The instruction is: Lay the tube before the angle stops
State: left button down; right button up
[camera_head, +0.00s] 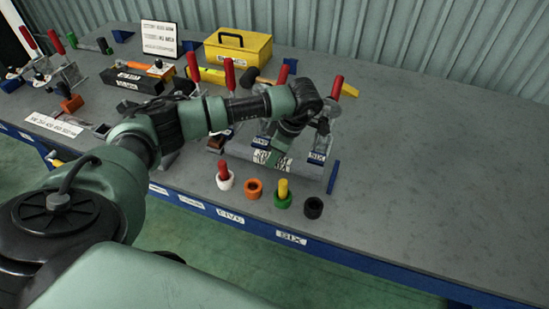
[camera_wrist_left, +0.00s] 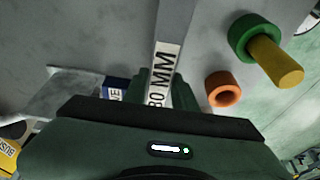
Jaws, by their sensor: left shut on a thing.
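The grey tube (camera_head: 306,170) lies crosswise near the table's front edge, with a white printed label around its middle. In the left wrist view the tube (camera_wrist_left: 180,22) runs up and away from the fingers, its label ending in "80 MM". My left gripper (camera_head: 268,157) reaches down over the tube's middle and is shut on it; its fingers (camera_wrist_left: 157,92) show on both sides of the label. A blue upright plate (camera_head: 333,177), perhaps an angle stop, stands by the tube's right end. I cannot tell whether the tube touches the table or the stops. My right gripper is not in view.
Red-handled clamps (camera_head: 336,88) stand behind the tube. In front are a white ring with a red peg (camera_head: 224,170), an orange ring (camera_head: 253,188), a green ring with a yellow peg (camera_head: 283,190) and a black ring (camera_head: 313,208). A yellow toolbox (camera_head: 238,50) stands behind. The table's right is clear.

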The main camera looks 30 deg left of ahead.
pick_arm(q)
jog(key=shift+f, duration=0.9)
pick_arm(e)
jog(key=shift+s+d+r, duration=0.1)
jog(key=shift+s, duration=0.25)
pick_arm(q)
jog(key=c, duration=1.1)
grip_release()
jog(key=shift+f, duration=0.1)
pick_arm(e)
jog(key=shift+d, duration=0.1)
